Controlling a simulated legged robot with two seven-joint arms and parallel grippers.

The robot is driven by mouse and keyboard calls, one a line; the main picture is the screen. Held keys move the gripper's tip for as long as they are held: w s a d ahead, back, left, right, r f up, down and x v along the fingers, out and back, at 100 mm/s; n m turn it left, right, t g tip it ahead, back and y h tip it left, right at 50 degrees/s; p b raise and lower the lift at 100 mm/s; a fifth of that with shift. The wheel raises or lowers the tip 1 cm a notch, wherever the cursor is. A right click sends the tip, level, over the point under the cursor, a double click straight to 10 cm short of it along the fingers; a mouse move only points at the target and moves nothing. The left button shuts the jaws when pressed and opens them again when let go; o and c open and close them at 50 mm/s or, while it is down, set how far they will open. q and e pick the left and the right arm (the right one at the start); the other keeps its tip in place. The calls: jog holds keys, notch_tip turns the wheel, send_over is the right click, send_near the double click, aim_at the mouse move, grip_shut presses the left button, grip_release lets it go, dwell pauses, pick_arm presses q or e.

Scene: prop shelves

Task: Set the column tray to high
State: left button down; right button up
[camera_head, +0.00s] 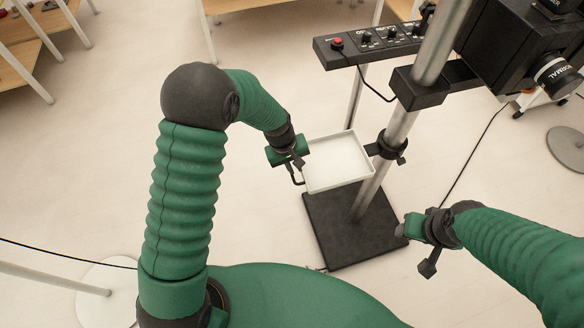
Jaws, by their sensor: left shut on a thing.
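The column tray (336,163) is a shallow white tray on the grey metal column (399,128). A black clamp collar (388,147) joins the tray to the column, low down above the black base plate (347,228). My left gripper (297,172) is at the tray's left edge and is shut on it; the fingertips are small and partly hidden. My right gripper (414,246) is to the right of the column, apart from the tray.
A black control panel (376,43) with a red button sticks out left from the column, above the tray. A black camera-like device (525,45) is mounted at upper right. Cables hang near the column. Wooden tables (27,35) stand at upper left.

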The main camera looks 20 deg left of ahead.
pick_arm(q)
jog(key=shift+s+a+f, duration=0.55)
jog(key=shift+a+f, duration=0.1)
jog(key=shift+a, duration=0.05)
pick_arm(e)
jog(key=shift+d+f, duration=0.1)
jog(key=shift+f, duration=0.1)
pick_arm(q)
jog(key=shift+a, duration=0.15)
jog(key=c, duration=1.9)
grip_release()
jog(key=shift+o, duration=0.5)
jog(key=shift+s, duration=0.1)
jog(key=shift+a, duration=0.15)
pick_arm(e)
jog(key=shift+s+a+r, duration=0.2)
jog(key=shift+a, duration=0.4)
pick_arm(q)
jog(key=shift+d, duration=0.2)
pick_arm(e)
jog(key=shift+d, duration=0.2)
jog(key=shift+w+f, duration=0.1)
jog(key=shift+w, duration=0.05)
